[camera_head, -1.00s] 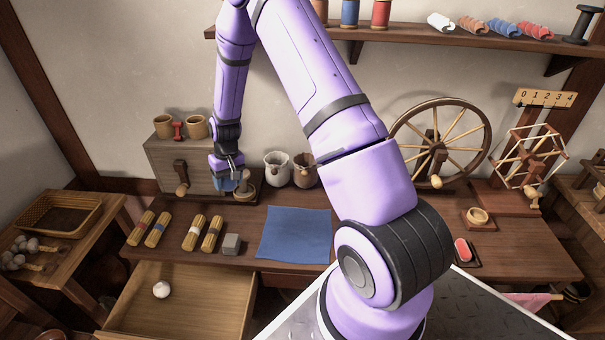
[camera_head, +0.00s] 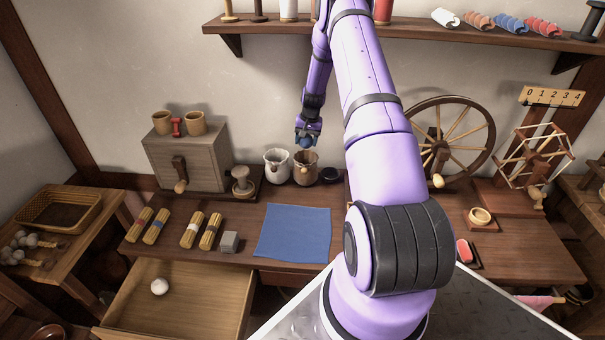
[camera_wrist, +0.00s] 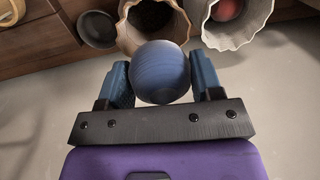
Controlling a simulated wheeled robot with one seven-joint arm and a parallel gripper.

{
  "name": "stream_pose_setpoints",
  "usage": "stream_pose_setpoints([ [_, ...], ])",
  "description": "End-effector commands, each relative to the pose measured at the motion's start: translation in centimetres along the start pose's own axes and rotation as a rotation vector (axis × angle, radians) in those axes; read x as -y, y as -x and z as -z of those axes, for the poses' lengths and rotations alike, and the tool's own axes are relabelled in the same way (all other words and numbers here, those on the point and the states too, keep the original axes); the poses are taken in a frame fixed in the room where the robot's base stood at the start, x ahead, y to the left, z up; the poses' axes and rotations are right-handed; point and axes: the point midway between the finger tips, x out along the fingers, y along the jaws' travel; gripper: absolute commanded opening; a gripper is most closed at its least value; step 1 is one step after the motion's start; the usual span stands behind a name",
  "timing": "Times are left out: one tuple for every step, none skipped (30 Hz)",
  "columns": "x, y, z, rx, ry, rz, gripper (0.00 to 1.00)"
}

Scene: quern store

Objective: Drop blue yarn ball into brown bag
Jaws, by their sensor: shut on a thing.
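My gripper (camera_head: 307,139) is shut on the blue yarn ball (camera_wrist: 160,72). In the wrist view the ball sits between the two blue fingers. In the head view the gripper points down and holds the ball in the air above the brown bag (camera_head: 306,168). The brown bag stands upright and open on the table; its rim (camera_wrist: 125,32) shows in the wrist view, partly hidden behind the ball. A white bag (camera_head: 277,167) stands directly left of it, and in the wrist view (camera_wrist: 238,38) a red ball shows inside it.
A dark round dish (camera_head: 329,175) lies right of the brown bag. A wooden stamp-like piece (camera_head: 242,183) and a grey box (camera_head: 187,158) stand to the left. A blue cloth (camera_head: 293,234) lies in front. A spinning wheel (camera_head: 440,140) stands to the right, and a shelf (camera_head: 400,32) hangs above.

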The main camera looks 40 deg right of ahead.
Motion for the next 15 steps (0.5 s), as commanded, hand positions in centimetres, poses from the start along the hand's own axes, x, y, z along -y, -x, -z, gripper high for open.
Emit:
stream_pose_setpoints([
  [-0.7, 0.0, 0.4, -0.003, -0.015, 0.0, 0.36],
  [-1.0, 0.1, 0.6, -0.003, -0.021, 0.0, 0.36],
  [-1.4, 0.1, 0.8, -0.004, -0.029, 0.0, 0.36],
  [-1.5, 0.1, 0.9, -0.005, -0.033, 0.0, 0.36],
  [-1.7, 0.1, 1.0, -0.006, -0.035, 0.0, 0.36],
  [-1.8, 0.0, 1.1, -0.006, -0.038, 0.0, 0.36],
  [-1.9, -0.1, 1.1, -0.006, -0.039, 0.0, 0.36],
  [-1.9, -0.3, 1.1, -0.005, -0.039, 0.0, 0.36],
  [-1.9, -0.6, 1.1, -0.005, -0.04, 0.0, 0.36],
  [-2.0, -0.9, 1.1, -0.004, -0.039, 0.0, 0.36],
  [-2.0, -1.1, 1.1, -0.004, -0.039, 0.0, 0.36],
  [-2.0, -1.5, 1.1, -0.005, -0.039, 0.0, 0.36],
  [-2.1, -1.9, 1.1, -0.005, -0.039, 0.0, 0.36],
  [-2.1, -2.2, 1.1, -0.005, -0.039, 0.0, 0.36],
  [-2.2, -2.7, 1.1, -0.004, -0.039, 0.0, 0.36],
])
